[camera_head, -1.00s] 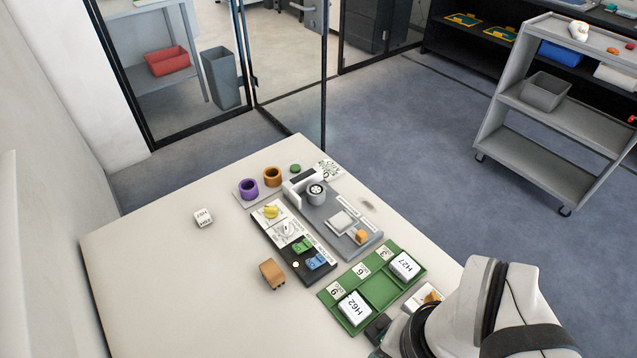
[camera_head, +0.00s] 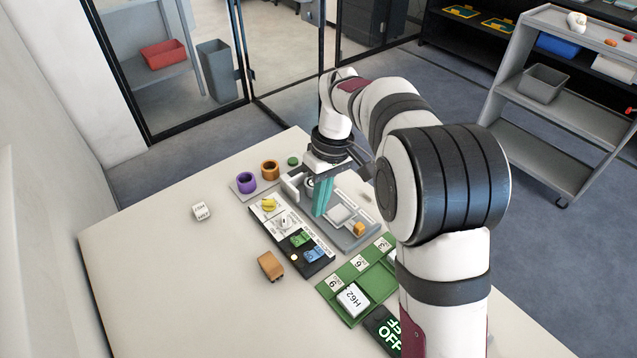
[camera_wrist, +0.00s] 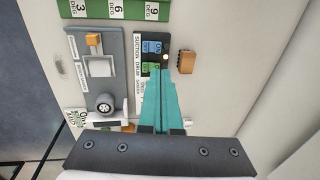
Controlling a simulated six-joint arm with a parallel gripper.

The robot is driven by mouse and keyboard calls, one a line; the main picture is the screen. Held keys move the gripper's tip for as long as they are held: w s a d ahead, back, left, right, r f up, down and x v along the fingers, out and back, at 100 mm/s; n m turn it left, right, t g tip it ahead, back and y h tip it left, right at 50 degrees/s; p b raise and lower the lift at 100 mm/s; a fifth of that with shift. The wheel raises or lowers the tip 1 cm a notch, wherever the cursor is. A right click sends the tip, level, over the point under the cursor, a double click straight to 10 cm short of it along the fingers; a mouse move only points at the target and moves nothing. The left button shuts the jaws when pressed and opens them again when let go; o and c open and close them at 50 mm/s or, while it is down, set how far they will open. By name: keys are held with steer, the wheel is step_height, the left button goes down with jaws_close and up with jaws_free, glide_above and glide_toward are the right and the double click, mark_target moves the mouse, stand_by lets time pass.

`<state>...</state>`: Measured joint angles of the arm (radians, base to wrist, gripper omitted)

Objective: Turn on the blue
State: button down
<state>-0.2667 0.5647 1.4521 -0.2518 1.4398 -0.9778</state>
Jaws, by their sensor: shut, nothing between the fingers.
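The blue switch (camera_head: 315,254) sits on a black-and-white labelled panel (camera_head: 288,222), beside a green switch (camera_head: 300,238). In the wrist view the blue switch (camera_wrist: 153,46) shows just beyond the green switch (camera_wrist: 152,68). My gripper (camera_head: 319,214) points down above the grey fixture, with its teal fingers closed together and empty. In the wrist view its fingertips (camera_wrist: 160,76) appear close beside the green switch and short of the blue one. Their height above the panel is hard to tell.
The grey fixture (camera_head: 350,235) stands right of the panel. A brown block (camera_head: 270,265) lies to the left. A green tray (camera_head: 330,293) holds a white H62 block (camera_head: 353,298). A dark sign reading OFF (camera_head: 385,330) is near the front. The table's left side is mostly clear.

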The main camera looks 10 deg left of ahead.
mark_target(308, 257)
steer(key=shift+w+a+f, duration=0.1)
steer(key=shift+w+f, duration=0.05)
steer(key=shift+w, duration=0.05)
steer(key=f, duration=0.4)
steer(key=s+a+f, duration=0.1)
steer(key=f, duration=0.8)
steer(key=shift+s+a+f, duration=0.35)
steer(key=shift+s+f, duration=0.05)
steer(key=shift+f, duration=0.1)
steer(key=shift+s+a+f, duration=0.15)
